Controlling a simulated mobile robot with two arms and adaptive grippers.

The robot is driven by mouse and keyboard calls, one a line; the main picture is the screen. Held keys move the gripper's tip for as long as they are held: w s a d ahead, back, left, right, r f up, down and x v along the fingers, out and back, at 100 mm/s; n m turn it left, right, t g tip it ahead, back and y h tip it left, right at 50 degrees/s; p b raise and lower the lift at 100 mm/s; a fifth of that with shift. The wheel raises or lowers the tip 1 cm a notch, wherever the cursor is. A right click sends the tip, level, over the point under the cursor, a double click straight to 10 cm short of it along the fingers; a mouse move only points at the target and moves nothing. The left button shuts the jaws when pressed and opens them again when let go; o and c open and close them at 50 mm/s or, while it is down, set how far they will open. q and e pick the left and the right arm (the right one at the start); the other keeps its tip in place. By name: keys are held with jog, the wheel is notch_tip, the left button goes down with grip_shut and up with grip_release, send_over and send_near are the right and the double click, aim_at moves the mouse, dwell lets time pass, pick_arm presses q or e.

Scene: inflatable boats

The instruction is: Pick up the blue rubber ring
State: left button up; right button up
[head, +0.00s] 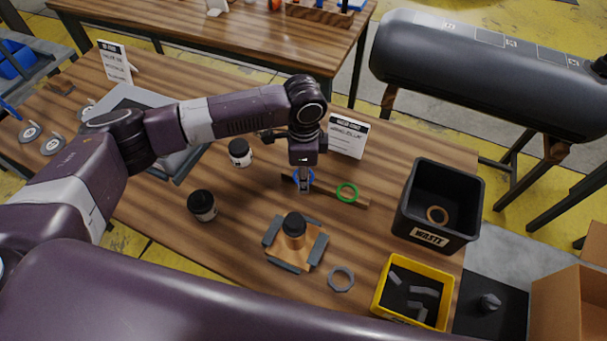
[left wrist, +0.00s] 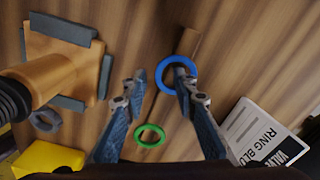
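My right gripper is not in view.
A green ring (head: 339,191) lies close by on the strip. A wooden fixture (head: 284,252) with a black-topped cylinder, a grey ring (head: 331,281), two jars, a sign (head: 347,136), a black waste bin (head: 465,205) and a yellow bin (head: 381,289) stand around.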

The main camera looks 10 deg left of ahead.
pick_arm(q)
grip_shut()
